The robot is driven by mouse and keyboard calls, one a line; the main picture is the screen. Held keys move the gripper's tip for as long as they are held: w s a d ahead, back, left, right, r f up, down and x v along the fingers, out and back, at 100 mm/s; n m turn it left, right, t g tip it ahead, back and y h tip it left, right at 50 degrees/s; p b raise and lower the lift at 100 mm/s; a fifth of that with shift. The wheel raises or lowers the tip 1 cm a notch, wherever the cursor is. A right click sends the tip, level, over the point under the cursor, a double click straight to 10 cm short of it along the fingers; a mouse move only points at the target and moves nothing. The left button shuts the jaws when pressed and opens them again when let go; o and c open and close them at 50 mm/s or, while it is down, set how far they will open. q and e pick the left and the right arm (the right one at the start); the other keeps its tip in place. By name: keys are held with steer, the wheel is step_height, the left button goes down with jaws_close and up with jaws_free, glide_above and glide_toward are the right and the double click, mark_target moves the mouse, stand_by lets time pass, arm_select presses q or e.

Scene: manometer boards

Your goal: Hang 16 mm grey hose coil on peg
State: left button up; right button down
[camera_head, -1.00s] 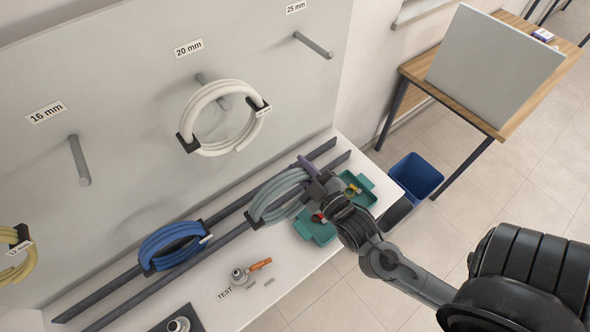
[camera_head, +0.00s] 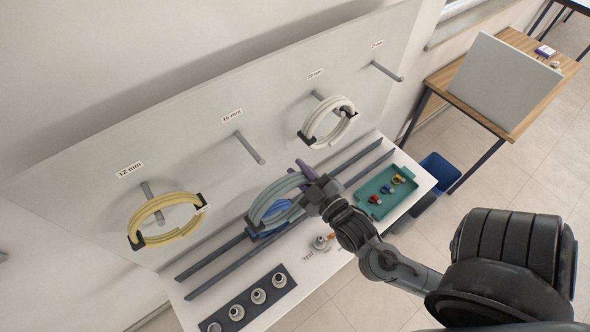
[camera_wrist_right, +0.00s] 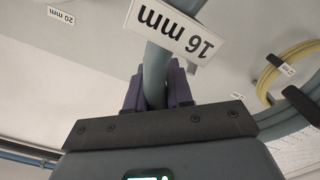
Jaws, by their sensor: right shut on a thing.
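My right gripper (camera_head: 307,174) is shut on the grey hose coil (camera_head: 258,207) and holds it in front of the board, below and right of the bare 16 mm peg (camera_head: 249,148). The coil is off the peg. The peg sticks out under its 16 mm label (camera_head: 232,116). In the right wrist view, the purple fingers (camera_wrist_right: 158,88) grip the grey hose (camera_wrist_right: 154,72), and a white card reading 16 mm (camera_wrist_right: 172,28) shows upside down across it. My left gripper is out of view.
A yellow coil (camera_head: 165,200) hangs on the 12 mm peg and a white coil (camera_head: 307,128) on the 20 mm peg. The 25 mm peg (camera_head: 387,71) is bare. A blue coil (camera_head: 262,235) lies partly hidden behind the grey one. A green tray (camera_head: 373,207) stands right.

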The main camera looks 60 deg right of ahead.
steer(key=shift+s+d+r+p, duration=0.15)
steer(key=shift+d+r+p, duration=0.15)
steer(key=shift+r, duration=0.3)
steer(key=shift+w+f, duration=0.1)
steer(key=shift+w, duration=0.15)
arm_select(q)
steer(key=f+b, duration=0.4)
steer(key=b, duration=0.1)
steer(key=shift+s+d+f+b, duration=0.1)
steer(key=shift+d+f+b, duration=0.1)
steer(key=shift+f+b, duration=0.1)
arm_select(e)
steer(key=f+x, duration=0.2)
steer(key=x, duration=1.1)
steer(key=shift+w, duration=0.35)
steer(key=shift+f, duration=0.15)
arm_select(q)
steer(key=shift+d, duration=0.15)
arm_select(e)
steer(key=c, duration=0.9)
jaws_free()
steer(key=shift+c, duration=0.2)
